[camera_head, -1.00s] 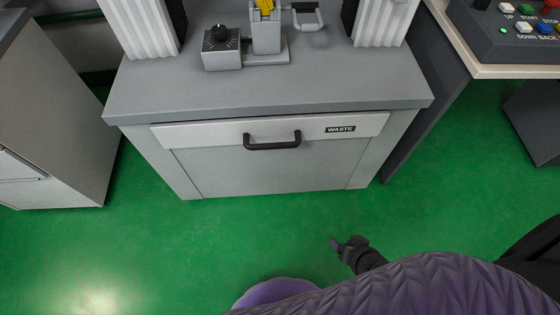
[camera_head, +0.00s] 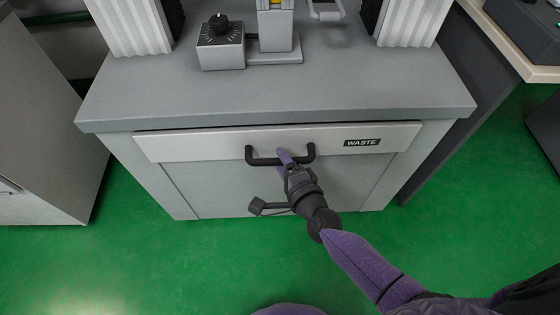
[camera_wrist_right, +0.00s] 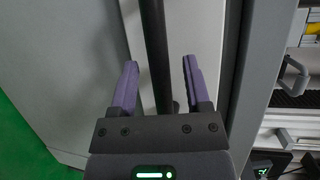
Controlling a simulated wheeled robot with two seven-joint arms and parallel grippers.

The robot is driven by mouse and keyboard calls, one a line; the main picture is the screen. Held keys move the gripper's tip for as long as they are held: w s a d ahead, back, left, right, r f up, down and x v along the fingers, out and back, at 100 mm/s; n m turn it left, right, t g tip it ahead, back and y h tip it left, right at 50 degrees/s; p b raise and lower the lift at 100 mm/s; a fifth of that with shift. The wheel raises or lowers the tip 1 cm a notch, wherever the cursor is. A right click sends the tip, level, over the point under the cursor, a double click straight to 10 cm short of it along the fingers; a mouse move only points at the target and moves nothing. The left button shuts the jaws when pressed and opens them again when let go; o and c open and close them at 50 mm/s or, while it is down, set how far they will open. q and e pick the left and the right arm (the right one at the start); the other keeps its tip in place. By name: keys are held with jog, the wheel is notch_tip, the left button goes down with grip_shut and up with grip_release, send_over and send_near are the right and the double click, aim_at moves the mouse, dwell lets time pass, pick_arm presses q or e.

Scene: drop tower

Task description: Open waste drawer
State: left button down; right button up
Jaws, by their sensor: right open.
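The waste drawer (camera_head: 210,143) has a light grey front with a black "WASTE" label (camera_head: 362,142) and looks closed under the worktop. Its black bar handle (camera_head: 262,161) sits at the middle of the front. My right gripper (camera_head: 284,156) is at the handle, over its right half. In the right wrist view the two purple fingers of the right gripper (camera_wrist_right: 160,82) are apart, and the dark handle bar (camera_wrist_right: 156,50) runs between them without either finger visibly pressing on it. My left gripper is not in view.
The grey worktop (camera_head: 330,90) overhangs the drawer and carries a box with a black knob (camera_head: 220,45) and ribbed white columns. A grey cabinet (camera_head: 50,130) stands left, a desk (camera_head: 540,72) right. The green floor (camera_head: 130,265) in front is clear.

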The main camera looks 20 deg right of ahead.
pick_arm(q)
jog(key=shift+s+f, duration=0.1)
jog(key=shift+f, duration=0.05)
pick_arm(e)
jog(key=shift+w+f, duration=0.1)
jog(key=shift+w, duration=0.4)
grip_shut()
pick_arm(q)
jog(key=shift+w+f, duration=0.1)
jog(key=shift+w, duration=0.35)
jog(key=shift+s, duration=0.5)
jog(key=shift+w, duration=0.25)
